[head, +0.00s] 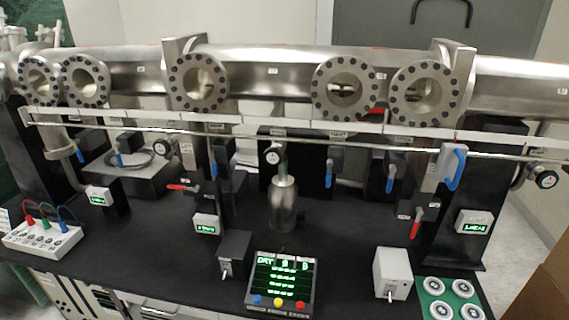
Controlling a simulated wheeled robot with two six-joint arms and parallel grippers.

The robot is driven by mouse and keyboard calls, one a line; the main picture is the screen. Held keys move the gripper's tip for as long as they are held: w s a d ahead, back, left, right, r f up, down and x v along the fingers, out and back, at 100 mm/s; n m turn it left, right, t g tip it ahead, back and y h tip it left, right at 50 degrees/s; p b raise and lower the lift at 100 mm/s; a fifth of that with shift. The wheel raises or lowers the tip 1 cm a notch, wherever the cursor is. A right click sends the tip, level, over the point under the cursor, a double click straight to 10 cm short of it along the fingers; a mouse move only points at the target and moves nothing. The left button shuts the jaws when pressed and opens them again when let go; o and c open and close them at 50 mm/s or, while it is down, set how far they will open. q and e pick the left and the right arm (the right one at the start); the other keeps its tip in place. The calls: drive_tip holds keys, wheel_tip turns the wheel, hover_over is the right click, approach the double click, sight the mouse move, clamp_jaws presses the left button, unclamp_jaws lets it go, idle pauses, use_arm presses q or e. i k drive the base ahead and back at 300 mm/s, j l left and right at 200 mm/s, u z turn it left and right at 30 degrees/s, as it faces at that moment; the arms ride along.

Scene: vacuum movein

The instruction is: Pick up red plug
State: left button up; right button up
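A small red plug (30,219) stands upright at the back left of a white socket box (64,243) at the left end of the black bench. A green plug (45,222) and a blue plug (63,213) stand beside it on the same box, with thin cables rising from them. Whether the red plug is seated in a socket is too small to tell. Neither of my grippers is in view.
A steel pipe with several round flanges (204,83) runs across the back above a thin rail. The black bench top (150,222) has clear room right of the socket box. A display panel (282,280), a white switch box (393,270) and a green tray (425,285) stand along the front.

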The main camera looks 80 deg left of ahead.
sight(30, 222)
drive_tip(key=k+u, duration=0.1)
drive_tip(key=u, duration=4.4)
